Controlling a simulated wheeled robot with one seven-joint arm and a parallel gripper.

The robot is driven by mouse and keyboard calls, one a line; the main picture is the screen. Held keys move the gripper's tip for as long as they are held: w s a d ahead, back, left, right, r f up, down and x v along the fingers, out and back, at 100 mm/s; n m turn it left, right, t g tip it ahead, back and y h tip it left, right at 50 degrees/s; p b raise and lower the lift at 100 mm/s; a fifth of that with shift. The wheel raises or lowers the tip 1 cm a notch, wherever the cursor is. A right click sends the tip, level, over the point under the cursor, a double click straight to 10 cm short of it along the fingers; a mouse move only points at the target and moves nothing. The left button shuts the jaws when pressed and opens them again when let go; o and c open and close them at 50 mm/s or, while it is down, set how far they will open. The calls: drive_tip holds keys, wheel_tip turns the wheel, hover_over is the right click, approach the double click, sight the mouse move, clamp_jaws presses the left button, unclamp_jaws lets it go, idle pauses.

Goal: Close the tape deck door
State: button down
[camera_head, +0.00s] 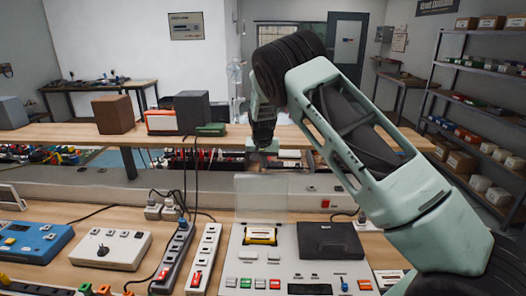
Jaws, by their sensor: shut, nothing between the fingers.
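The tape deck (308,268) is a light grey unit on the bench at the lower centre, with coloured buttons along its front. Its clear door (260,200) stands open and upright behind a bay. A yellow and black cassette (261,236) lies in that bay. A dark lid (330,240) lies flat over the right side of the deck. My gripper (263,148) is shut and empty. It shows above the door's top edge in the picture, apart from it. My arm comes in from the right. Whether the fingers are in front of or behind the door is hard to tell.
Power strips (204,260) with red switches stand left of the deck, with cables (184,170) running up behind. A white box (110,248) and a blue device (35,241) sit farther left. A raised shelf (70,137) with boxes runs behind the bench.

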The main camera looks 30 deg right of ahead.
drive_tip(key=shift+p+x, duration=0.4)
drive_tip(key=shift+x, duration=1.2)
drive_tip(key=shift+s+a, duration=0.1)
drive_tip(key=shift+a, duration=0.1)
